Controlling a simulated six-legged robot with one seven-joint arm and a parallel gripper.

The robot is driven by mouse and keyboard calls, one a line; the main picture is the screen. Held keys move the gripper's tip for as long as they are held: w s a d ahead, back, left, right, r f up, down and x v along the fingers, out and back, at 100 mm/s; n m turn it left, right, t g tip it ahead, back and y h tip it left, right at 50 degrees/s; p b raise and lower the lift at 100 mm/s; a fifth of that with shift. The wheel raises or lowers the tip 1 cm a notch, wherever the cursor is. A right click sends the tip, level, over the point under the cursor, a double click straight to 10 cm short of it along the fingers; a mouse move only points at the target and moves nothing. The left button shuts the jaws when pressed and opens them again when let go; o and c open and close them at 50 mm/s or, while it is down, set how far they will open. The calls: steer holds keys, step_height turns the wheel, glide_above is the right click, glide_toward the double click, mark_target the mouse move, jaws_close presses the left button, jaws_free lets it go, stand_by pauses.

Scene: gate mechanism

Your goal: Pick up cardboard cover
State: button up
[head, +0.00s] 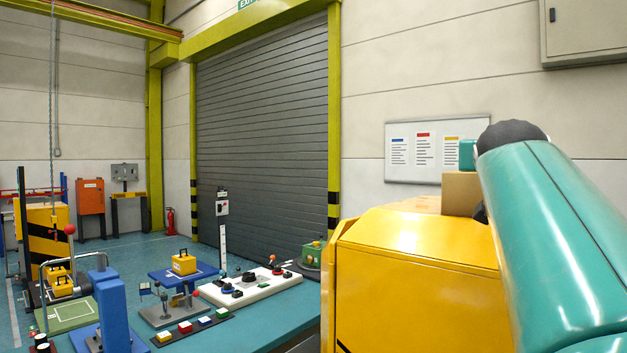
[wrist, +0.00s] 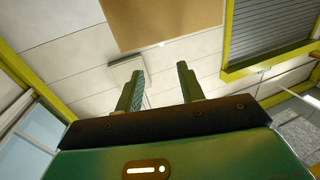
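A tan cardboard piece (head: 462,192) shows in the head view behind the top of the yellow housing, partly hidden by my teal arm. A flat brown panel (wrist: 165,18), which looks like the cardboard cover, fills the top middle of the wrist view and is cut off by the frame edge. My gripper (wrist: 160,70) is open, with its two green fingers apart and nothing between them. The panel appears beyond the fingertips, with a visible gap. In the head view my gripper is mostly hidden behind my arm and the housing.
The yellow housing (head: 422,270) stands close at the right. A teal table (head: 270,318) holds a white control panel (head: 250,288), a small yellow case (head: 184,262) on a blue stand, and several coloured blocks. A grey shutter (head: 262,130) and a notice board (head: 430,148) are behind.

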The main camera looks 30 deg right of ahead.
steer(key=x, duration=0.7)
steer(key=shift+d, duration=0.1)
steer(key=shift+w+d, duration=0.1)
steer(key=shift+w, duration=0.05)
steer(key=x, duration=0.5)
steer(key=shift+w, duration=0.1)
steer(key=shift+c, duration=0.4)
jaws_close()
